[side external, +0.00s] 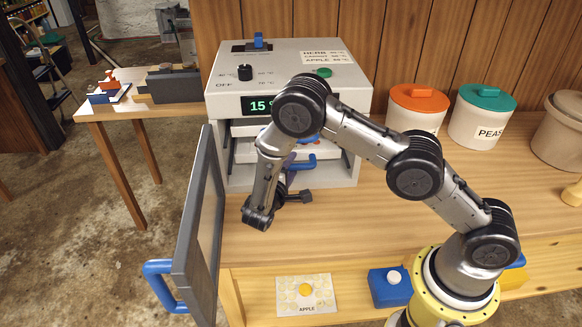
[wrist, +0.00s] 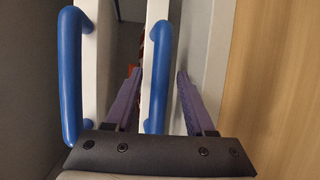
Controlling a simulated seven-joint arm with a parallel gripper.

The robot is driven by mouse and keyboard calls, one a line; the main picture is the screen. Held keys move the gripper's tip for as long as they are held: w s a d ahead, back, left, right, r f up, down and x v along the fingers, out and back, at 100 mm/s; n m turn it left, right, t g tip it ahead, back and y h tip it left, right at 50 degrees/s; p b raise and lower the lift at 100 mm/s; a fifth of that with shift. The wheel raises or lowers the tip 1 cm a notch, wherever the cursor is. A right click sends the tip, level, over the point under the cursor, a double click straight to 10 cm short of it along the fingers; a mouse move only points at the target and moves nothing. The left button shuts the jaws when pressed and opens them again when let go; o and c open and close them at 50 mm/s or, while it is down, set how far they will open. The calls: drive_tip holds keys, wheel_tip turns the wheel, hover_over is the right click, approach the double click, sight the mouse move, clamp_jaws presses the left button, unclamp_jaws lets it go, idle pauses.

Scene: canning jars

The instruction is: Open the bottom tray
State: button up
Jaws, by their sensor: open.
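The white dehydrator (side external: 285,75) stands on the bench with its grey door (side external: 196,230) swung open. White trays with blue handles show inside it. In the wrist view the bottom tray's handle (wrist: 159,40) is on the right, nearer the wood. An upper tray's handle (wrist: 70,70) is on the left. My gripper (wrist: 158,72) is open, with one purple finger on each side of the bottom handle. I cannot tell whether either finger touches it. In the side external view my arm partly hides the gripper and trays; the bottom handle (side external: 303,163) still shows.
The open door and its blue handle (side external: 160,285) stand left of my arm. An orange-lidded jar (side external: 417,107) and a green-lidded jar (side external: 482,117) are at right. An apple sheet (side external: 320,304) and a blue box (side external: 388,290) lie in front. The bench middle is clear.

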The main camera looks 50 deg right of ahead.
clamp_jaws()
idle(1.4)
